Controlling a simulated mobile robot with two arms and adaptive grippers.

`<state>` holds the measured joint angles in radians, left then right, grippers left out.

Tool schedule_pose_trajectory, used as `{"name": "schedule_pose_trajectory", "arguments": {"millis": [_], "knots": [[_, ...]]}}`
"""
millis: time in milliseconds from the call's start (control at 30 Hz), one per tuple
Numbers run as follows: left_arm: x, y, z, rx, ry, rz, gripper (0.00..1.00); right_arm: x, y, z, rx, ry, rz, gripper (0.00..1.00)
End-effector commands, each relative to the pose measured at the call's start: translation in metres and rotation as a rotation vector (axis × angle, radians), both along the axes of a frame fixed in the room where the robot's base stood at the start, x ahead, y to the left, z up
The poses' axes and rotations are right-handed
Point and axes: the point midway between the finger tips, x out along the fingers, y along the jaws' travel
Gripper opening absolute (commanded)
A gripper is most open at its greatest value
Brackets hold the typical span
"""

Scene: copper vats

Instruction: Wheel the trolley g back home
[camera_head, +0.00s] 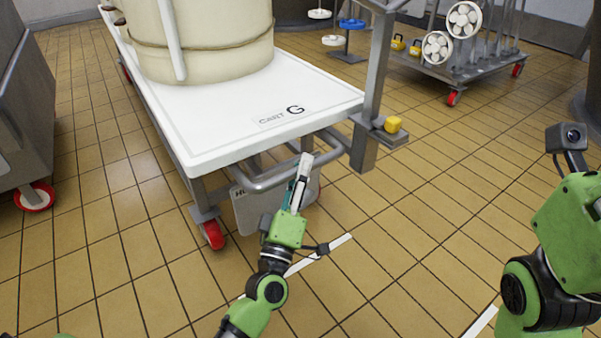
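Trolley g (230,132) is a white-topped metal cart marked "CART G", left of centre, with red wheels. A tube handle (262,183) runs along its near end. A large cream vat (205,45) stands on its top. My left gripper (303,168) overlaps the handle's middle in the picture, fingers pointing away from me. I see it edge-on, so I cannot tell whether its fingers are closed around the tube. My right arm (565,235) is at the right edge, apart from the cart, and its fingers are not in view.
A grey panel (250,212), partly hidden, shows below the handle. A post with a yellow block (393,124) stands at the cart's right corner. Another wheeled cart (455,72) is behind right, and a grey metal unit (22,110) at left. White strips (330,247) mark the open tiled floor.

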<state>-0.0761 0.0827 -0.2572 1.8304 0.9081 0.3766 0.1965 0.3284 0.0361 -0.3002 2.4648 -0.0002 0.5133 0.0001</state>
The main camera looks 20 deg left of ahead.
Motion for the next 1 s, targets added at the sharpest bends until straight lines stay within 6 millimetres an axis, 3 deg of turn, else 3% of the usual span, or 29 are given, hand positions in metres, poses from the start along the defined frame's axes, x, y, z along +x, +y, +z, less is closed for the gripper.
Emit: {"name": "schedule_pose_trajectory", "arguments": {"millis": [233, 367, 733, 1000], "knots": [[0.001, 0.0, 0.0, 0.0, 0.0, 0.0, 0.33, 0.0, 0.0, 0.0, 0.0, 0.0, 0.0, 0.4], [0.0, 0.0, 0.0, 0.0, 0.0, 0.0, 0.0, 0.0, 0.0, 0.0, 0.0, 0.0, 0.0, 0.4], [0.004, 0.006, 0.0, 0.002, 0.0, 0.002, 0.0, 0.0, 0.0, 0.0, 0.0, 0.001, 0.0, 0.4], [0.026, 0.035, 0.002, 0.004, -0.005, 0.007, 0.0, 0.001, 0.001, -0.002, -0.003, 0.003, -0.001, 0.4]]}}
